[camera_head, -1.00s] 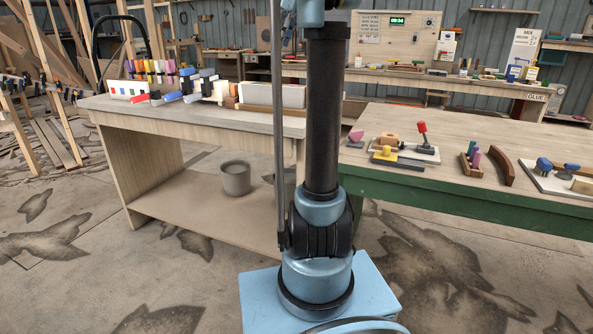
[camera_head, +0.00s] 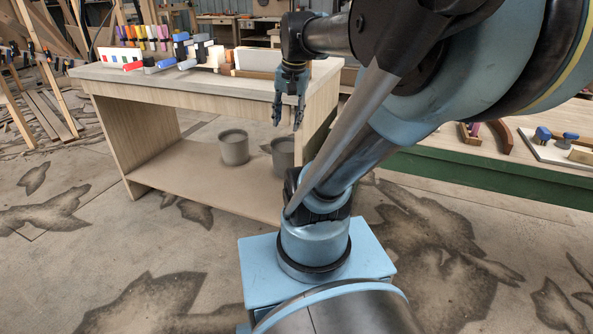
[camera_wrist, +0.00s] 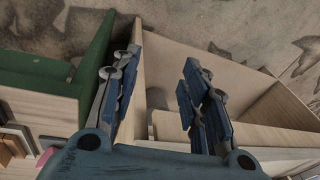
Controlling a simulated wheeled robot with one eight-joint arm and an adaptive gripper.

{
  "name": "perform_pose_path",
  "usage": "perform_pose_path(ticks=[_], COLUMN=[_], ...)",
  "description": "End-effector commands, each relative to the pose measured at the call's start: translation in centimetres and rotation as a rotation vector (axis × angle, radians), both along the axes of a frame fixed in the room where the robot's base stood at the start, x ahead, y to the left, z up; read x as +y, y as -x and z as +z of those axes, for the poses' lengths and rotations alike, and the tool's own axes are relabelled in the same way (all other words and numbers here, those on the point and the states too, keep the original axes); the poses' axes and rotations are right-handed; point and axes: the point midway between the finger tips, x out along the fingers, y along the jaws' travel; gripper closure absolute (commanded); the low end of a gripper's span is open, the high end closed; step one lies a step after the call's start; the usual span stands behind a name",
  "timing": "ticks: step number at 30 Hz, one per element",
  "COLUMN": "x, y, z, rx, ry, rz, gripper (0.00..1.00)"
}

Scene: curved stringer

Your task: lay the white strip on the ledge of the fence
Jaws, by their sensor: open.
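My gripper (camera_head: 287,114) hangs fingers down at the front edge of the left workbench (camera_head: 180,81), near its right end. Its fingers are apart and empty, and they show apart in the wrist view (camera_wrist: 162,65). A pale upright board with a brown wooden ledge (camera_head: 253,73) stands on that bench behind my gripper; it looks like the fence, partly hidden by my wrist. Small white pieces (camera_head: 187,64) lie to its left among red and blue ones. I cannot tell which is the white strip.
Two grey buckets (camera_head: 234,148) stand on the bench's lower shelf. Several coloured clamps (camera_head: 145,36) line the bench's back left. A green-edged table (camera_head: 455,170) with tools stands at the right. The floor in front is open.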

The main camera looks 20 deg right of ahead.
Motion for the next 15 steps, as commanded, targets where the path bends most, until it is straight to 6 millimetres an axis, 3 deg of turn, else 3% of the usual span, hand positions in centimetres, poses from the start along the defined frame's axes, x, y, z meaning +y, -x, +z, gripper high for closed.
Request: perform_pose_path(ticks=[1,6,10,15], x=[0.0,-0.3,-0.5,-0.6], y=[1.7,6.0,8.0,9.0], z=[-2.3,-8.6,-11.7,-13.4], rx=[-0.006,-0.016,-0.021,-0.022], ry=[0.025,0.107,0.147,0.169], rz=[0.074,0.311,0.433,0.499], gripper=[0.59,0.59,0.59,0.59])
